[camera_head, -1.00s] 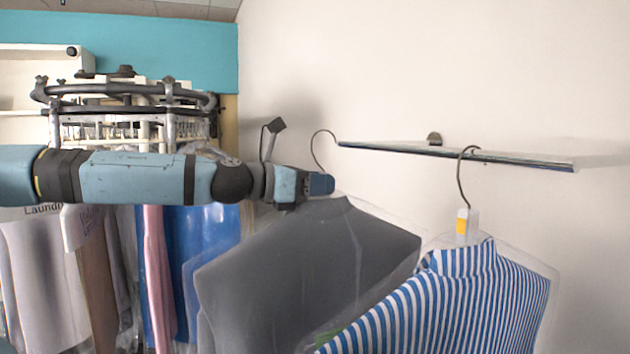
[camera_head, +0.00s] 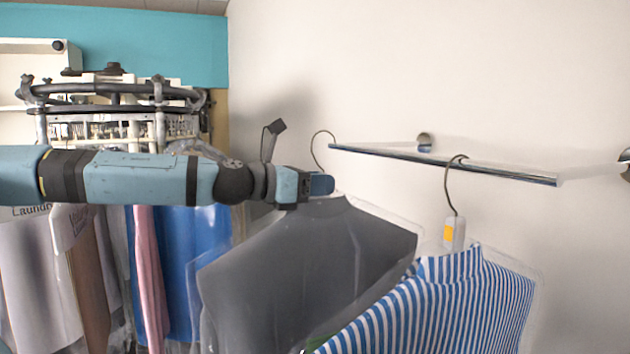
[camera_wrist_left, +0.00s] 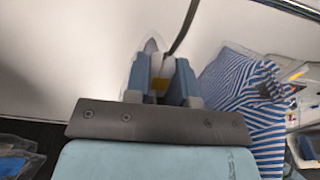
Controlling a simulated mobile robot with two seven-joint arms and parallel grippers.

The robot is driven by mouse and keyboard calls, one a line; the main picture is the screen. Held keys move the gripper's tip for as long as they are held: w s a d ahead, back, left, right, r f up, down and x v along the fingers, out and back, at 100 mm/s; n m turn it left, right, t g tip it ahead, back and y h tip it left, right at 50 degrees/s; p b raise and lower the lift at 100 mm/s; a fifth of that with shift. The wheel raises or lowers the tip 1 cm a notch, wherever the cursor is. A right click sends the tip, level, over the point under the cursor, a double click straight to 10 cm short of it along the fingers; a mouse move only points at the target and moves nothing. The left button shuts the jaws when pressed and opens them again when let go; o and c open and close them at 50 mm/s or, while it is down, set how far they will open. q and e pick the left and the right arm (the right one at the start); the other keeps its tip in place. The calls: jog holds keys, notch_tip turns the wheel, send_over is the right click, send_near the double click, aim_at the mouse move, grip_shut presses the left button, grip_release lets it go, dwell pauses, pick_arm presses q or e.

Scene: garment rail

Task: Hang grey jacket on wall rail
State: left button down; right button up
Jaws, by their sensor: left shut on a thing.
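The grey jacket (camera_head: 305,265), in a clear cover, hangs from a hanger whose dark hook (camera_head: 318,150) rises just left of the wall rail's near end. The wall rail (camera_head: 440,163) is a metal bar on the white wall. My left gripper (camera_head: 322,184) is shut on the hanger just below its hook, above the jacket's collar. It also shows in the left wrist view (camera_wrist_left: 162,85), with the hook's wire (camera_wrist_left: 184,28) rising between the fingers. The hook looks close to the rail's left end; I cannot tell whether they touch. My right gripper is not in view.
A blue-and-white striped shirt (camera_head: 450,300) hangs on the rail by its own hook (camera_head: 452,185), close right of the jacket. At left, a round garment rack (camera_head: 115,100) holds several covered garments. The rail right of the striped shirt's hook is bare.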

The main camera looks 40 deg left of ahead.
pick_arm(q)
jog(key=shift+w+d+r+p, duration=0.2)
jog(key=shift+w+p, duration=0.2)
jog(key=shift+w, duration=0.1)
jog(key=shift+w+d+r+p, duration=0.15)
jog(key=shift+w+d+p, duration=0.05)
jog(key=shift+w+p, duration=0.2)
jog(key=shift+w, duration=0.1)
jog(key=shift+x, duration=1.05)
jog(key=shift+b+x, duration=0.9)
jog(key=shift+x, duration=0.15)
jog(key=shift+w+d+r, duration=0.1)
jog(key=shift+w, duration=0.2)
jog(key=shift+r, duration=0.1)
jog(key=shift+f+b, duration=0.6)
jog(key=shift+b, duration=0.15)
jog(key=shift+f, duration=0.3)
